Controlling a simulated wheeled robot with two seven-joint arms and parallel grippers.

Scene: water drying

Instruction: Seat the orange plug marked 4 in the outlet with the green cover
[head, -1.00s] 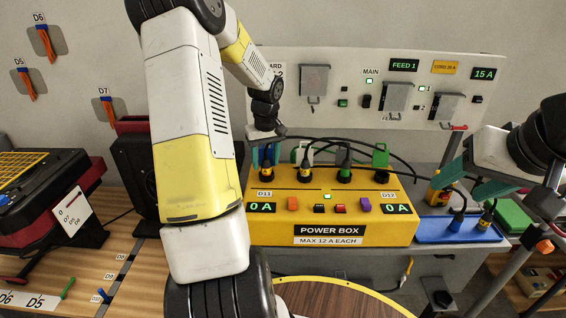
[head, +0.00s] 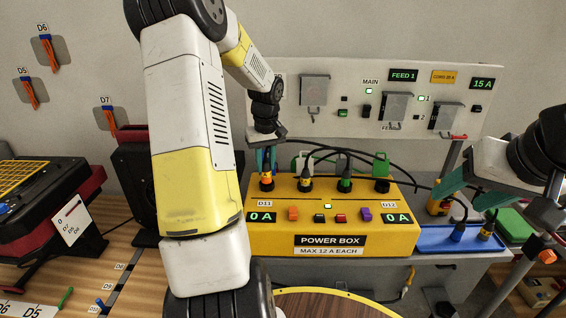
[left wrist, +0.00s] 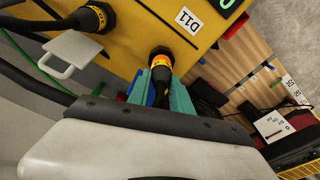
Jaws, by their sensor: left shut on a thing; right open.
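The yellow power box (head: 268,235) has a row of outlets on top. The outlet with the green cover (head: 381,160) is at its right end, cover raised and socket (head: 382,186) empty. My left gripper (head: 266,156) is shut on an orange-banded plug (head: 266,182) at the left-end outlet by label D11. In the left wrist view, the plug (left wrist: 161,62) stands in the outlet's black ring between my teal fingers (left wrist: 163,95); its number is not readable. My right gripper (head: 477,190) is open and empty above the blue tray (head: 432,239).
Two more plugs, one yellow-banded (head: 305,182) and one green-banded (head: 345,182), stand in the middle outlets. The blue tray holds plugs (head: 457,232) with cords. Black cables loop behind the box. A switch panel (head: 345,90) stands at the back.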

